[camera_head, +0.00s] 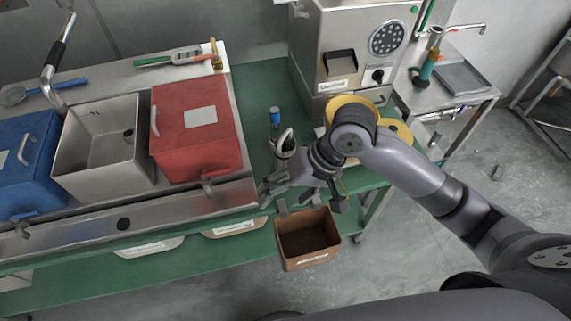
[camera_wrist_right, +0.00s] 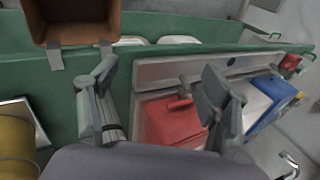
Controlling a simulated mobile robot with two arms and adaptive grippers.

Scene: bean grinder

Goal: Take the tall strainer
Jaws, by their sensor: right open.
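A round mesh strainer (camera_head: 13,96) with a blue handle lies on the back ledge at the far left in the head view. I cannot tell whether it is the tall strainer. A slim upright item with a blue top (camera_head: 275,118) stands on the green table behind my right gripper. My right gripper (camera_head: 290,190) is open and empty over the front of the table, between the red bin and the brown box. Its two spread fingers also show in the right wrist view (camera_wrist_right: 155,88). My left gripper is not in view.
A red bin (camera_head: 195,135), a steel sink (camera_head: 105,150) and a blue bin (camera_head: 25,170) fill the left. A brown box (camera_head: 308,262) hangs at the front edge. A steel machine (camera_head: 345,45) and yellow round pieces (camera_head: 397,128) stand at the right.

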